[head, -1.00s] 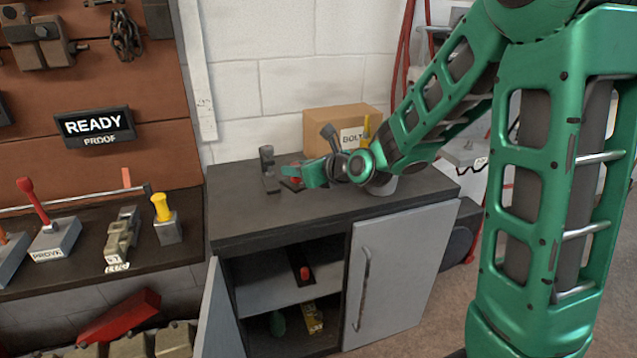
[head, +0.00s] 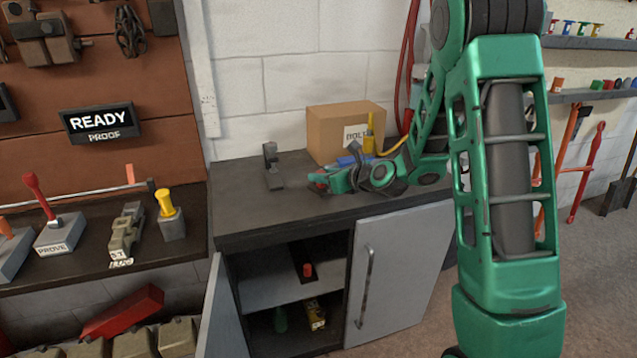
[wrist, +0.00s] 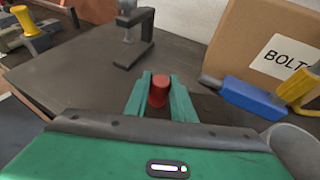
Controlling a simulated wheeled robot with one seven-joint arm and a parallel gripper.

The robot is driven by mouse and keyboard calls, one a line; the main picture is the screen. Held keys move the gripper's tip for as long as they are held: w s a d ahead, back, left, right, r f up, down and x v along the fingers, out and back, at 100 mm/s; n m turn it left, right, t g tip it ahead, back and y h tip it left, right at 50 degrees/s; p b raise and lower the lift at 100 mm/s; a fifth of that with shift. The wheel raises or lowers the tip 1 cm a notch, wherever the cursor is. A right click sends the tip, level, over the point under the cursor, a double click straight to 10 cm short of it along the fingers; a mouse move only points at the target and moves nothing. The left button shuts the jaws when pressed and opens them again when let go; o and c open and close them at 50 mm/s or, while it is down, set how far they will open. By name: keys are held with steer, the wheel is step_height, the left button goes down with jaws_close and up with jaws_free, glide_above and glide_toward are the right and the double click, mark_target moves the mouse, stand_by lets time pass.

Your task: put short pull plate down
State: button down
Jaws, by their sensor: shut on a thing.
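My gripper (wrist: 159,100) is shut on a red round knob (wrist: 158,90), which I take to be the handle of the short pull plate. In the head view, my gripper (head: 322,184) is low over the front of the dark cabinet top, and a bit of red shows at its tips. The plate under the knob is hidden or blends with the dark top. I cannot tell whether it touches the surface.
A grey clamp-like stand (head: 271,166) is on the cabinet top (head: 235,205), ahead of my gripper. The BOLTS box (head: 340,130) and a blue tool (wrist: 250,97) are to the right. Another red-knobbed dark plate (head: 307,270) is on the inner shelf. The top's left is clear.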

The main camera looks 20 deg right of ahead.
steer(key=shift+f, duration=0.8)
steer(key=c, duration=1.5)
jaws_free()
steer(key=v, duration=1.2)
steer(key=shift+f, duration=0.1)
